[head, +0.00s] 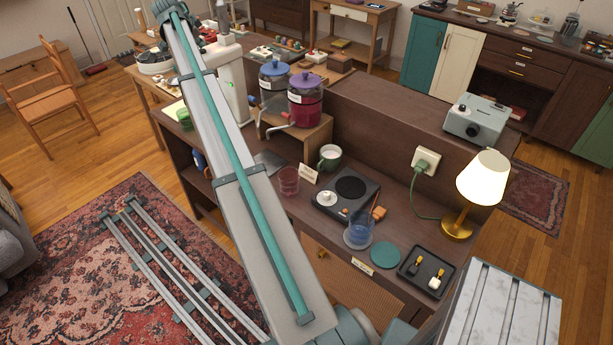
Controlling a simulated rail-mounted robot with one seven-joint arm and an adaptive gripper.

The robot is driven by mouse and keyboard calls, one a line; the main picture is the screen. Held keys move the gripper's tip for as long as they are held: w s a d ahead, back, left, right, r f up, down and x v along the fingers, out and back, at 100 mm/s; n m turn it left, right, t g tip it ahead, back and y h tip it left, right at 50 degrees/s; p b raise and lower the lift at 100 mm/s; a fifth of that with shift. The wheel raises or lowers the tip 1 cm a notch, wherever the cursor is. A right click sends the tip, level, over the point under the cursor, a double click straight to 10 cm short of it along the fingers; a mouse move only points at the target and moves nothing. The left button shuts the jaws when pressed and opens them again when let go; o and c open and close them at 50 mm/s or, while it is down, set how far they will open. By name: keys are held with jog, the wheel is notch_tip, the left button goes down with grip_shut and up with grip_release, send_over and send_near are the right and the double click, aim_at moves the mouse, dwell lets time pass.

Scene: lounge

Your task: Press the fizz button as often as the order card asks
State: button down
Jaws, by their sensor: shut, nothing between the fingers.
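A small white card (308,174) stands on the dark wooden counter behind a clear pinkish glass (289,181); its writing is too small to read. A tall pale upright unit (236,95) stands at the counter's far end, partly behind my arm. I cannot make out a fizz button on it or tell whether it is the fizz machine. My arm runs from the bottom of the head view up to the top left, across the counter's left part. My gripper cannot be seen.
Two lidded jars (306,105) stand on a wooden riser. Nearer are a green mug (330,158), a black hotplate (368,186), a glass of blue liquid (360,229), a black tray (409,279) and a lit lamp (483,178). A green cord runs from the socket (425,160).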

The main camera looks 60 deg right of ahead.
jog(key=shift+f, duration=0.1)
dwell(0.3)
jog(key=shift+f+b, duration=0.4)
jog(key=shift+b, duration=0.05)
jog(key=shift+r, duration=0.6)
jog(key=shift+r+p, duration=0.5)
jog(key=shift+r, duration=2.4)
